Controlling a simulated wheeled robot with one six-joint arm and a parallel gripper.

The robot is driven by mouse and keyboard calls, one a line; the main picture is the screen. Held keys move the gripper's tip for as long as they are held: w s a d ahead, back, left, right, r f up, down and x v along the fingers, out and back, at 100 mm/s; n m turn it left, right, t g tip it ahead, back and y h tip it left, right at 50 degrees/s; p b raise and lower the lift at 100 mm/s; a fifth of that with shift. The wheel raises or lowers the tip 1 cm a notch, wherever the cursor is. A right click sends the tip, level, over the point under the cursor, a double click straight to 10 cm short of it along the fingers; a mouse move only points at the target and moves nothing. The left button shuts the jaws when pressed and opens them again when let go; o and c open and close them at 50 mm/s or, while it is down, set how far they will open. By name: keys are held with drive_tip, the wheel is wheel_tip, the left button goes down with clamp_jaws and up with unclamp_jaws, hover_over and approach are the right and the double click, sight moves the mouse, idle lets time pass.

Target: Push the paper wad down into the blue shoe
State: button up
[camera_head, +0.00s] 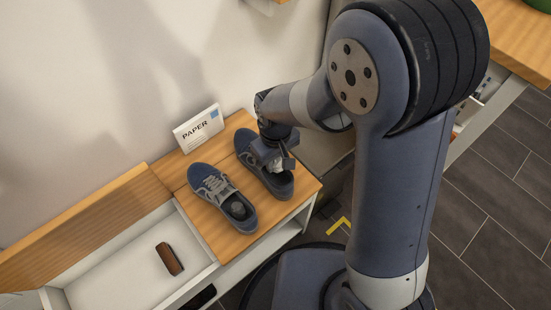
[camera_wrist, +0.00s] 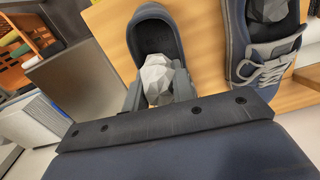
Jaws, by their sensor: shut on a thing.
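Two blue shoes stand side by side on a wooden top. The right blue shoe (camera_head: 246,146) is under my gripper (camera_head: 277,163), which hides part of it. In the wrist view this shoe (camera_wrist: 150,13) has its dark opening facing up. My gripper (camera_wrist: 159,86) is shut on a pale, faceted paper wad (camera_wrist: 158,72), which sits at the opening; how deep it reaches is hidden. The left blue shoe (camera_head: 207,180) has grey laces and a grey wad (camera_head: 237,210) inside its opening; it also shows in the wrist view (camera_wrist: 240,45).
A white card reading PAPER (camera_head: 199,129) stands behind the shoes against the wall. An open white drawer or tray (camera_head: 125,275) at left holds a brown oblong object (camera_head: 169,259). The wooden top (camera_head: 245,240) ends close to the shoes at front and right.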

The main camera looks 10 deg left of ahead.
drive_tip(key=o, duration=1)
drive_tip(key=shift+r, duration=0.1)
wheel_tip(320, 180, up, 8)
drive_tip(key=p, duration=0.6)
drive_tip(key=shift+p, duration=0.4)
wheel_tip(320, 180, down, 8)
drive_tip(key=b, duration=0.7)
